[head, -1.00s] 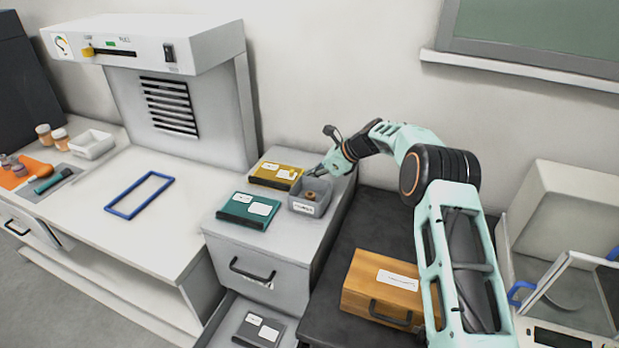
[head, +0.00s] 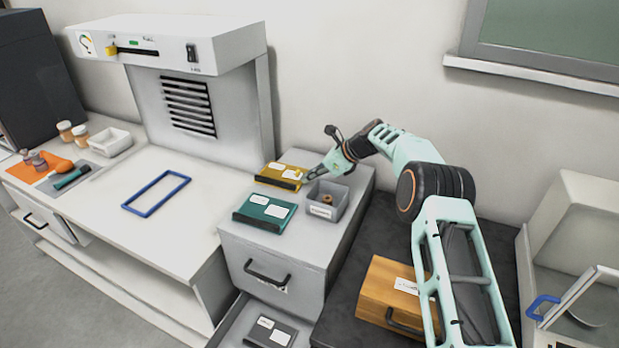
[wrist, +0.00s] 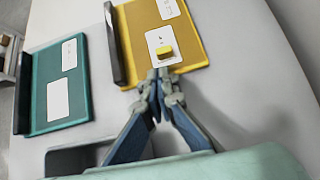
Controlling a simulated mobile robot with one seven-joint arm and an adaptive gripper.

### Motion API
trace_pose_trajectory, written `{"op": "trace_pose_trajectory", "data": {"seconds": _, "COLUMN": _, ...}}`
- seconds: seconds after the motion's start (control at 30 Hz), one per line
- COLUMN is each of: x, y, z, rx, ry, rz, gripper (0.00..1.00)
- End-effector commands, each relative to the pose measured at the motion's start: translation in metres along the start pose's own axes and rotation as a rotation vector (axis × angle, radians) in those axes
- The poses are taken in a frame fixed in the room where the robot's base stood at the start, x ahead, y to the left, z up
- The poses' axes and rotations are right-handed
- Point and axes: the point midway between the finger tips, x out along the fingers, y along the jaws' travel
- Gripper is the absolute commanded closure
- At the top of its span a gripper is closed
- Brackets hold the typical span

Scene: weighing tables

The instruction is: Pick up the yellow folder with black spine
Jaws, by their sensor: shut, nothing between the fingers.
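The yellow folder with a black spine (head: 279,178) lies flat on top of the grey drawer cabinet, with white labels on it. In the wrist view the yellow folder (wrist: 196,50) shows with its black spine on the left and a small yellow block on one label. My gripper (head: 309,177) is at the folder's right end in the head view. In the wrist view my gripper (wrist: 157,78) has its fingertips together at the folder's near edge, with nothing between them. I cannot tell whether they touch the folder.
A teal folder (head: 265,211) lies beside the yellow one. A small grey bin (head: 324,211) with an orange-brown item stands close to my gripper. An open drawer below holds a dark folder (head: 272,331). A wooden box (head: 380,277) sits on the dark surface to the right.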

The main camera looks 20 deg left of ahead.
Motion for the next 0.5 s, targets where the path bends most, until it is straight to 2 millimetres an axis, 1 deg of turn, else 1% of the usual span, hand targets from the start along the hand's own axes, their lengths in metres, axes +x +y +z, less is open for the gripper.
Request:
{"op": "trace_pose_trajectory", "data": {"seconds": 0.17, "x": -0.006, "y": -0.001, "z": -0.007, "rx": 0.002, "ry": 0.001, "rz": 0.002, "gripper": 1.00}}
{"op": "trace_pose_trajectory", "data": {"seconds": 0.27, "x": -0.016, "y": -0.002, "z": -0.016, "rx": 0.002, "ry": 0.000, "rz": 0.001, "gripper": 1.00}}
{"op": "trace_pose_trajectory", "data": {"seconds": 0.33, "x": -0.025, "y": -0.003, "z": -0.024, "rx": 0.000, "ry": 0.000, "rz": 0.002, "gripper": 1.00}}
{"op": "trace_pose_trajectory", "data": {"seconds": 0.47, "x": -0.052, "y": -0.003, "z": -0.022, "rx": -0.003, "ry": -0.001, "rz": 0.000, "gripper": 1.00}}
{"op": "trace_pose_trajectory", "data": {"seconds": 0.5, "x": -0.062, "y": -0.004, "z": -0.022, "rx": -0.004, "ry": -0.001, "rz": -0.002, "gripper": 1.00}}
